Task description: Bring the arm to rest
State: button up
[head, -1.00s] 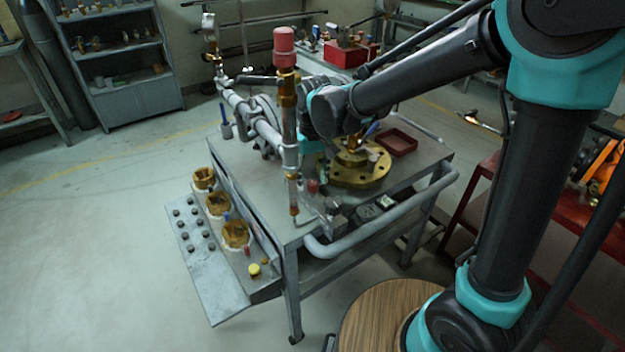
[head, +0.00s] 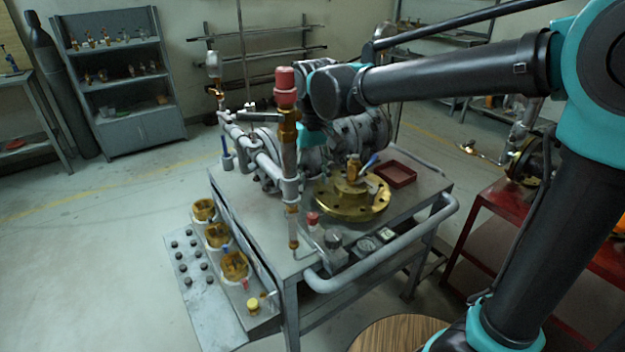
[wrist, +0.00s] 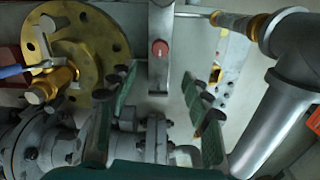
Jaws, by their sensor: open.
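My gripper (wrist: 158,88) shows in the wrist view, its two green-grey fingers spread apart with nothing held between them. The brass flange (wrist: 92,45) lies to the left of the fingers and a grey pipe (wrist: 272,125) to the right. In the head view my arm reaches left over the workbench (head: 262,232). My wrist is above the bench, behind the upright pipe with the red cap (head: 286,78). My fingers are mostly hidden there.
The brass flange (head: 350,208) and a dark red tray (head: 396,174) are on the bench. Several white cups with brass parts (head: 235,266) line its left side. A grey shelf (head: 122,75) stands at the back left, a red table (head: 490,225) at right. The left floor is clear.

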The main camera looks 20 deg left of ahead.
jog(key=d+f+m+t, duration=0.15)
jog(key=d+f, duration=0.25)
jog(key=d, duration=0.6)
jog(key=w+d+f+m+t, duration=0.15)
jog(key=d+f, duration=0.25)
jog(key=d, duration=0.5)
jog(key=s+d+f+m, duration=0.1)
jog(key=d+f+m, duration=0.25)
jog(key=d, duration=0.65)
jog(key=s+d+f+m+t, duration=0.1)
jog(key=s+d+f, duration=0.4)
jog(key=d, duration=0.3)
jog(key=shift+f, duration=0.2)
